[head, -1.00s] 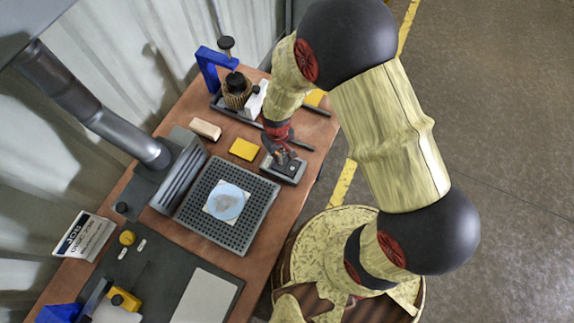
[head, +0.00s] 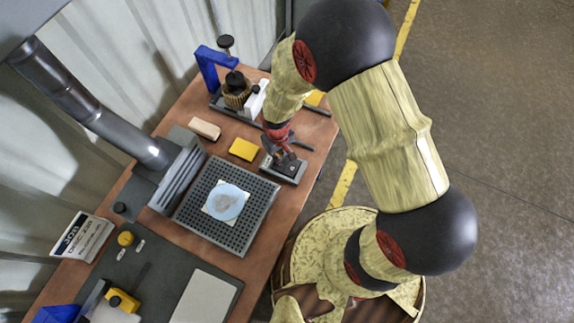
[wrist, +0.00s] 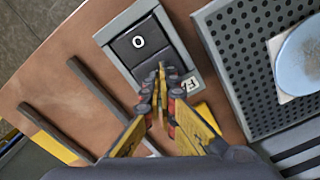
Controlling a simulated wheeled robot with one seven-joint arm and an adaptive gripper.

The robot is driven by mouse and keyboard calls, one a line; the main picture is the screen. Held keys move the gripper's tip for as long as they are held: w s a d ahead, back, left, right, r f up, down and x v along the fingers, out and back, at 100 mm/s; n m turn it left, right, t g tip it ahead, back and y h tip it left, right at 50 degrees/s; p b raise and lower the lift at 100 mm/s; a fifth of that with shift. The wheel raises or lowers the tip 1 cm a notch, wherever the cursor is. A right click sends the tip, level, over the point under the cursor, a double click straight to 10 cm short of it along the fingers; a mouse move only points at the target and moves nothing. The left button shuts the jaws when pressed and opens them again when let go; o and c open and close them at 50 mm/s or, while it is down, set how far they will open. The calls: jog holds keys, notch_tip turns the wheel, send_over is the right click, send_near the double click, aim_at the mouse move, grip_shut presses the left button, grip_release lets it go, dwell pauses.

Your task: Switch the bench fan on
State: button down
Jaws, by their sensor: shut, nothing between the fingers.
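A grey switch box (head: 284,169) lies near the right edge of the brown bench. In the wrist view its black rocker (wrist: 139,42) shows a white "O" on the far half. My gripper (wrist: 160,72) is shut and empty, with its fingertips over the near half of the rocker, hiding part of it. Whether the tips touch the rocker I cannot tell. In the head view my gripper (head: 284,155) is just above the box. A perforated grey plate (head: 207,237) with a louvred unit (head: 178,180) and duct (head: 95,105) stands beside it.
A pale blue disc on a white square (head: 226,202) lies on the perforated plate. A yellow block (head: 243,149) and a beige block (head: 205,129) lie nearby. A blue-framed press (head: 207,72) stands at the back. Two dark bars (wrist: 60,130) lie left of the box in the wrist view.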

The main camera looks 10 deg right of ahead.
jog(key=shift+f, duration=0.35)
jog(key=shift+r, duration=0.15)
jog(key=shift+r+p, duration=2.25)
jog(key=shift+r, duration=1.2)
jog(key=g, duration=0.2)
send_over(286, 173)
jog(key=s+d+r+m+t+b, duration=0.1)
jog(key=s+d+r+t+b, duration=0.1)
jog(key=r+b, duration=0.3)
jog(key=s+d+r+m+t+b, duration=0.2)
jog(key=d+r+b, duration=0.3)
jog(key=r, duration=0.4)
jog(key=s+d+r+m+t+b, duration=0.1)
jog(key=s+d+r+t+b, duration=0.2)
jog(key=r+b, duration=0.4)
jog(key=shift+s+d+r+t, duration=0.2)
jog(key=shift+s+d+t, duration=0.1)
